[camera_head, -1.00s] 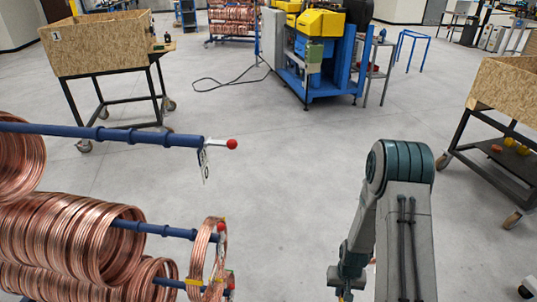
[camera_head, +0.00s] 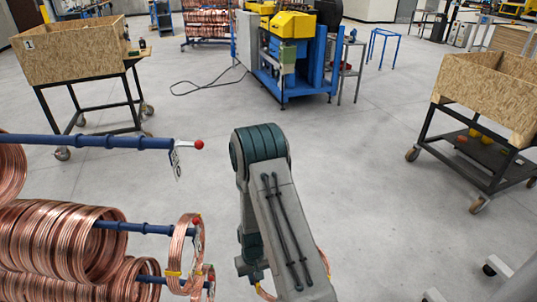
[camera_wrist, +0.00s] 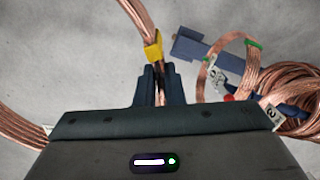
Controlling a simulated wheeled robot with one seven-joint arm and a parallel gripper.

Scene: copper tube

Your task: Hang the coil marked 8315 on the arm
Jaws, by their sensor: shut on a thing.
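My gripper (camera_wrist: 161,88) is shut on a copper coil (camera_wrist: 137,14) in the wrist view, just below a band of yellow tape. The coil spreads past the gripper to the lower left, and no number on it is readable. In the head view, my arm hides most of this coil, with a piece showing at its right edge (camera_head: 325,262). The upper blue rack arm (camera_head: 90,142) has a red ball tip and a hanging tag, with bare length near the tip. In the wrist view, a blue arm end (camera_wrist: 205,50) lies right of the gripper, apart from it.
Lower blue arms carry thick copper coils (camera_head: 60,240), and a thin taped coil (camera_head: 180,255) hangs near their ends. Wooden bins on wheeled frames stand at left (camera_head: 70,52) and right (camera_head: 490,90). A blue and yellow machine (camera_head: 295,50) stands behind.

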